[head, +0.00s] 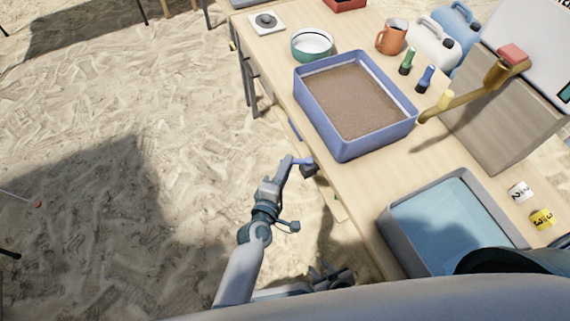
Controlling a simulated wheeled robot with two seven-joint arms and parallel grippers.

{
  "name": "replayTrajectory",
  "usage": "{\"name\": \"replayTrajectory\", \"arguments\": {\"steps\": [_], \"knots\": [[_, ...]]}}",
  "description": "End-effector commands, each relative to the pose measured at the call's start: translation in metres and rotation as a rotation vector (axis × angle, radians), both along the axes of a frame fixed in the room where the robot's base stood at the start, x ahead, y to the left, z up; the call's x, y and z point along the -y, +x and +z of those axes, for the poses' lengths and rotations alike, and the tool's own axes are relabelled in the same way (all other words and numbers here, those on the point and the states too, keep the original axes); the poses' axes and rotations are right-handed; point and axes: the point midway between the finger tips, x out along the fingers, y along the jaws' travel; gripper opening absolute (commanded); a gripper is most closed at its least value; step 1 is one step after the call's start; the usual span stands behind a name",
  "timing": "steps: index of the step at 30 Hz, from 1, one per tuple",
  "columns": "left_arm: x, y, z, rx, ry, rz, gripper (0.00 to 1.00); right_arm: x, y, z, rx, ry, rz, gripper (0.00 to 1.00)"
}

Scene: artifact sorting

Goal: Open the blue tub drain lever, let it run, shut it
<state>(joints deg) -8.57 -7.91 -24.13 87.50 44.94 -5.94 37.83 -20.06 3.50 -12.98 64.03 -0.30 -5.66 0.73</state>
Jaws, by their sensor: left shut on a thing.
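The blue tub (343,147) stands on the table and holds brown, sandy-looking contents. My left gripper (308,168) is at the table's near edge, below the tub's near corner. It is shut on a small blue part, which I take to be the blue tub's drain lever (303,161); the fingers hide most of it, and its angle is unclear. My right gripper (336,276) is low at the bottom of the view, beside the table and partly hidden by my own body. Its jaws are too small and dark to read.
A grey tub of blue water (400,236) stands nearer on the table (365,190). A bowl (311,57), orange mug (391,37), bottles and jugs stand behind. Sand lies left of the table.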

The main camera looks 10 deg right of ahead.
Motion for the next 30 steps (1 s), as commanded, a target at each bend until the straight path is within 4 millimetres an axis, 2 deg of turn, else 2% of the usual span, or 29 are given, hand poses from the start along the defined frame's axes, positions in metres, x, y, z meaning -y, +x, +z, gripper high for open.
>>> {"name": "replayTrajectory", "arguments": {"steps": [11, 12, 14, 25, 30], "knots": [[0.0019, -0.0011, -0.0008, -0.003, -0.001, -0.003, 0.0, -0.0001, 0.0001, 0.0001, 0.002, 0.0, 0.0, 0.31], [0.0018, -0.0011, -0.0009, -0.003, -0.001, -0.002, 0.18, -0.0002, 0.0001, 0.0001, 0.002, 0.0, 0.0, 0.31], [0.0017, -0.001, -0.0008, -0.003, -0.001, -0.002, 0.33, -0.0002, 0.0001, 0.0001, 0.002, 0.0, 0.0, 0.31], [0.0001, -0.0014, 0.0001, 0.0, -0.001, 0.0, 0.33, -0.0005, 0.0, 0.0001, 0.002, 0.001, 0.001, 0.31], [-0.0047, -0.0097, 0.0007, -0.003, -0.001, 0.0, 0.33, -0.0006, -0.0001, 0.0001, 0.001, 0.001, 0.001, 0.31]]}}
